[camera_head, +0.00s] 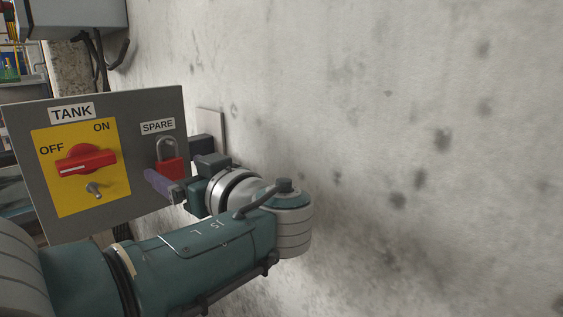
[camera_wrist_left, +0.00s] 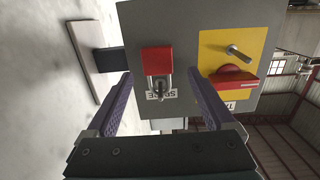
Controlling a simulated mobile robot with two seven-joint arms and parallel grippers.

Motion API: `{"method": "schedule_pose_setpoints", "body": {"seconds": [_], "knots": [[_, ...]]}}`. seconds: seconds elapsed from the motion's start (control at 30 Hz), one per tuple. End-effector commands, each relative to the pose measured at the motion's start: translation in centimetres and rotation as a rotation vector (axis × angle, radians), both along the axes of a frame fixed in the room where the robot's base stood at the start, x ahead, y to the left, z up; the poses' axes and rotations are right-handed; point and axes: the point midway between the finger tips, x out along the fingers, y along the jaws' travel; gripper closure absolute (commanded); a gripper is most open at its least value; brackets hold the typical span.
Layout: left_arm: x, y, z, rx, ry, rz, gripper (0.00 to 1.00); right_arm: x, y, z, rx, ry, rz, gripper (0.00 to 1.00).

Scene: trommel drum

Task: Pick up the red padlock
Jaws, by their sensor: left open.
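The red padlock (camera_head: 171,168) hangs by its grey shackle below the SPARE label on the grey panel (camera_head: 150,106). In the left wrist view the red padlock (camera_wrist_left: 158,62) appears upside down, between the lines of my two purple fingers. My left gripper (camera_head: 172,176) is open, close to the padlock from the right. In the left wrist view my left gripper (camera_wrist_left: 160,92) has its fingers apart on either side of the padlock, with nothing held between them. I cannot tell how much depth separates fingertips and padlock. My right gripper is not in view.
On the panel's yellow plate (camera_head: 60,204) are a red rotary switch (camera_head: 85,160) and a small metal toggle (camera_head: 94,189), left of the padlock. A mottled concrete wall (camera_head: 400,120) stands behind and to the right. A grey box (camera_head: 72,18) with cables hangs above.

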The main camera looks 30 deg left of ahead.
Motion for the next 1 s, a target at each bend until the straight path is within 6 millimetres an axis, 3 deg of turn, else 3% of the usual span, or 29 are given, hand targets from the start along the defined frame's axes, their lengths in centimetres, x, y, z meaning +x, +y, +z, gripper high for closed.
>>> {"method": "schedule_pose_setpoints", "body": {"seconds": [0.2,0.47,1.0], "knots": [[1.0,2.8,-0.1,0.0,0.001,0.0,0.12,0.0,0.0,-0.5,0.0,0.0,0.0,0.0],[1.1,3.0,-0.1,-0.002,0.001,-0.001,0.12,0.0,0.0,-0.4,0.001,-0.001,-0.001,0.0],[1.1,2.9,-0.1,-0.002,0.001,-0.001,0.73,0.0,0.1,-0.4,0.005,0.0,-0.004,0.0]]}}
